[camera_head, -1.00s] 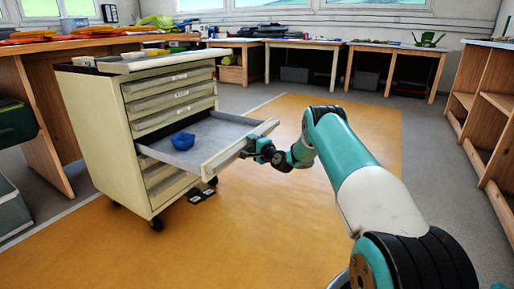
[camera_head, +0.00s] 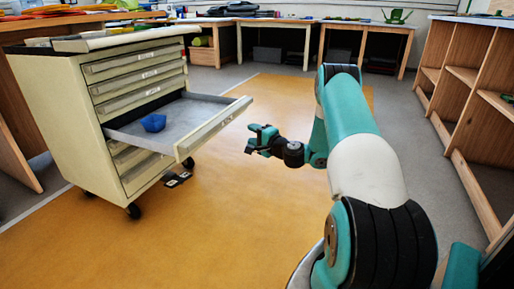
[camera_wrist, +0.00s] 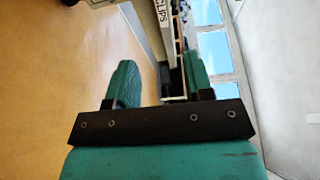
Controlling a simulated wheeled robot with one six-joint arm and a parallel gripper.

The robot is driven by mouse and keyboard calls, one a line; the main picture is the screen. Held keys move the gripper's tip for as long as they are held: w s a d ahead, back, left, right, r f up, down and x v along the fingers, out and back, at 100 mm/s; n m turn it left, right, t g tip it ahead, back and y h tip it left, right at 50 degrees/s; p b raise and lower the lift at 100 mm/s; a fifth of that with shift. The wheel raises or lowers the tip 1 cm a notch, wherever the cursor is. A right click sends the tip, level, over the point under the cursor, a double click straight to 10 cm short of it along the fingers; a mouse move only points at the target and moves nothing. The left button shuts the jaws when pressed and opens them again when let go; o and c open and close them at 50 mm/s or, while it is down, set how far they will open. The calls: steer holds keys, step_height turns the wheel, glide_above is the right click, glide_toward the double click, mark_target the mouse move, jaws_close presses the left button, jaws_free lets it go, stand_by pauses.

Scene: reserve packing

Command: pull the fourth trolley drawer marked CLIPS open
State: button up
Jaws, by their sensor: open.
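The cream trolley (camera_head: 60,110) stands at the left with a stack of drawers. The drawer marked CLIPS (camera_head: 213,132) is pulled far out, with a blue container (camera_head: 153,122) lying in its grey tray. Its label (camera_wrist: 157,16) reads CLIPS in the wrist view, turned sideways. My gripper (camera_head: 258,138) is open and empty, just to the right of the drawer front and apart from it. In the wrist view, my two green fingers (camera_wrist: 160,80) are spread, with the drawer front beyond them. The drawers above it are shut.
Dark flat items (camera_head: 178,180) lie on the floor below the open drawer. Orange floor (camera_head: 260,220) around my gripper is clear. Wooden shelves (camera_head: 465,110) stand at the right, and workbenches (camera_head: 300,27) line the back wall.

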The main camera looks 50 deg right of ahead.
steer(key=s+b, duration=0.1)
steer(key=b, duration=0.3)
steer(key=shift+s+a+f+b, duration=0.15)
steer(key=shift+s+a+b, duration=0.1)
steer(key=shift+s+b, duration=0.15)
